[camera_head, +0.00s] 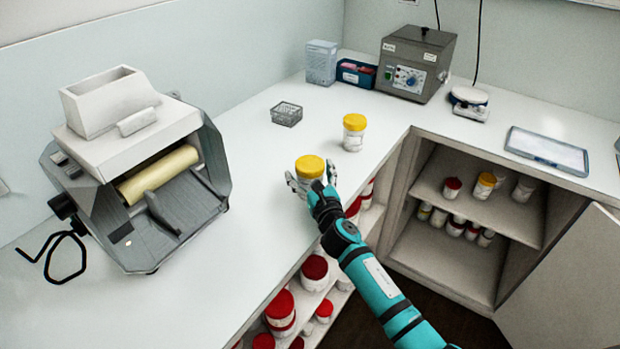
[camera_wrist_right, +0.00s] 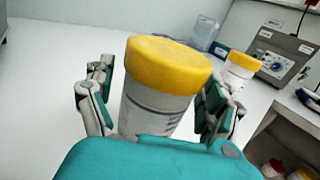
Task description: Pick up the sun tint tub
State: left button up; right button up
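A white tub with a yellow lid (camera_head: 309,168) stands upright near the counter's front edge. My right gripper (camera_head: 313,184) reaches it from the front, with one finger on each side. In the right wrist view the tub (camera_wrist_right: 155,105) fills the space between the fingers of my right gripper (camera_wrist_right: 155,95); small gaps seem to show beside it, so the gripper looks open around it. A second yellow-lidded tub (camera_head: 353,133) stands farther back; it also shows in the right wrist view (camera_wrist_right: 238,70). I cannot read which is sun tint. My left gripper is not in view.
A roller mill (camera_head: 140,165) stands on the counter (camera_head: 235,255) at left. A wire basket (camera_head: 286,114), a grey control box (camera_head: 416,63), a small scale (camera_head: 468,103) and a tablet (camera_head: 546,151) stand farther back. Red-lidded tubs (camera_head: 281,309) fill shelves below. Counter between mill and tub is clear.

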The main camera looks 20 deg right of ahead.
jog(key=c, duration=1.2)
